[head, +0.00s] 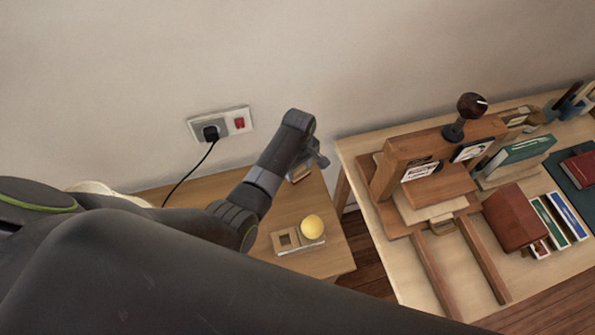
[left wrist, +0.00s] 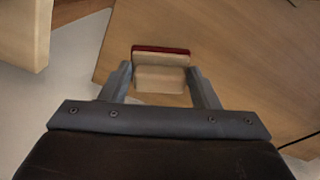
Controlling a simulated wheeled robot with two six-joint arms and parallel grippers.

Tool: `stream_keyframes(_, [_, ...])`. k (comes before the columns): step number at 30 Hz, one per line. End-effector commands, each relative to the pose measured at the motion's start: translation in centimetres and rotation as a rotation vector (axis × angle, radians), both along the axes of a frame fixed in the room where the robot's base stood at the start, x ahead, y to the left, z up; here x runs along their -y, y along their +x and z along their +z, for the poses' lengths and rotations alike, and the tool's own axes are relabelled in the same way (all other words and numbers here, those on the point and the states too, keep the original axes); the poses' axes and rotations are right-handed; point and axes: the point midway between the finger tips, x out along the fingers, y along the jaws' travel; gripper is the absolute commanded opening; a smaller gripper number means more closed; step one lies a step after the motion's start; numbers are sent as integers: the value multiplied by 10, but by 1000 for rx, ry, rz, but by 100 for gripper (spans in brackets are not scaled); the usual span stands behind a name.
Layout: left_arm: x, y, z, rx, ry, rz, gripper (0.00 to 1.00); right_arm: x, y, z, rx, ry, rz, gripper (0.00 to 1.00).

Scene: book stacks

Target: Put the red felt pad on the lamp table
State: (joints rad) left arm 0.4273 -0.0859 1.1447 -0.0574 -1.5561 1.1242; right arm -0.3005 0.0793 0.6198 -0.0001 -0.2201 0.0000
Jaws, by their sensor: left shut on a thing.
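The red felt pad shows in the left wrist view as a beige block (left wrist: 160,78) with a red strip (left wrist: 160,50) along its far edge. It sits between the fingers of my left gripper (left wrist: 161,84), which is shut on it. In the head view my left gripper (head: 312,160) is over the back right part of the lamp table (head: 330,238), near the wall. The pad is mostly hidden there by the gripper. I cannot tell whether it touches the tabletop. My right gripper is not in view.
A wooden holder (head: 286,240) with a yellow ball (head: 312,227) stands at the table's front. A black cord (head: 190,175) runs from the wall socket (head: 220,124). A workbench (head: 400,275) with a wooden press and books stands right, across a gap.

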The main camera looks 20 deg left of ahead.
Motion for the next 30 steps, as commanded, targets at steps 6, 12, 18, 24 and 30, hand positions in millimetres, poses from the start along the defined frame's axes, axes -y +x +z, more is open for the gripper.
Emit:
stream_keyframes(6, [0, 0, -29, -2, 0, 0, 37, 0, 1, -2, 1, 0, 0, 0])
stream_keyframes(12, [0, 0, -36, 1, -1, 1, 37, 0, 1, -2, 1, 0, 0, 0])
stream_keyframes(18, [0, 0, -36, 0, 0, 1, 37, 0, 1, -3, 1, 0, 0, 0])
stream_keyframes(24, [0, 0, -37, 0, 0, 1, 77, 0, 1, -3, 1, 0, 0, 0])
stream_keyframes(30, [0, 0, -37, 0, 0, 1, 77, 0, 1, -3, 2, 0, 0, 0])
